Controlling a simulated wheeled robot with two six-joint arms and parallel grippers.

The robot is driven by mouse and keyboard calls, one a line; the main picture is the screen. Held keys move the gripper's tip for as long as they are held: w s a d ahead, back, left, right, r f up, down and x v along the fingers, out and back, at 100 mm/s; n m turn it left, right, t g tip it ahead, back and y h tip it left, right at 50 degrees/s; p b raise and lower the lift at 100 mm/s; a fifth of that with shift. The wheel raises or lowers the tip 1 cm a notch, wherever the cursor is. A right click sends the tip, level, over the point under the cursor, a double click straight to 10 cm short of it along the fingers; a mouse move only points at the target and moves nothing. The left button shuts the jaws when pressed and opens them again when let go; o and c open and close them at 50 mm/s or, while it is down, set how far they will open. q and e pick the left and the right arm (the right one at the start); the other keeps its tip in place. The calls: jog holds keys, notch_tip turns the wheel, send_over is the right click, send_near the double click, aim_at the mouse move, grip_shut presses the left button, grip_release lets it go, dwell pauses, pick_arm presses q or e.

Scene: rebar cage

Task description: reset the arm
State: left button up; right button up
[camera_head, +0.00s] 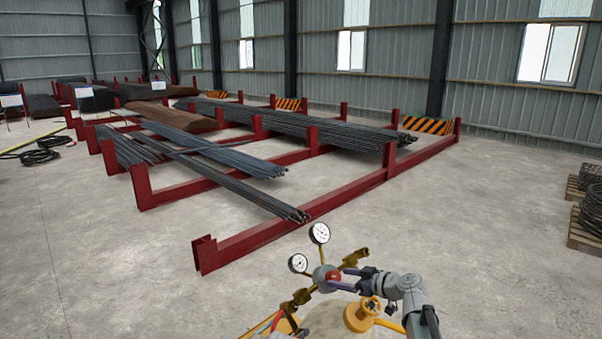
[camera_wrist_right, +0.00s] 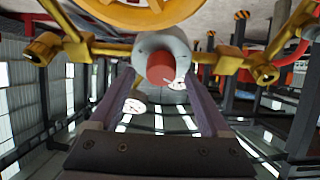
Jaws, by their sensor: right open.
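My right gripper (camera_head: 343,279) reaches in from the lower right of the head view. It is open, with its two purple-grey fingers pointing left at a brass gas regulator (camera_head: 301,297). The regulator's round grey body with a red centre (camera_head: 327,275) is at the fingertips. In the right wrist view the open fingers of the right gripper (camera_wrist_right: 150,75) point toward the grey body and its red knob (camera_wrist_right: 160,67); I cannot tell whether they touch it. Two white-faced gauges (camera_head: 319,233) stand above the regulator. My left gripper is not in view.
A yellow valve handwheel (camera_head: 363,314) is close below my right gripper. A red steel rack (camera_head: 290,232) with long rebar bundles (camera_head: 225,170) stands beyond. Wire coils on pallets (camera_head: 585,232) are at the right edge. The concrete floor (camera_head: 480,230) between is clear.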

jog(key=shift+p+v, duration=0.65)
jog(key=shift+v, duration=1.75)
jog(key=shift+s, duration=0.1)
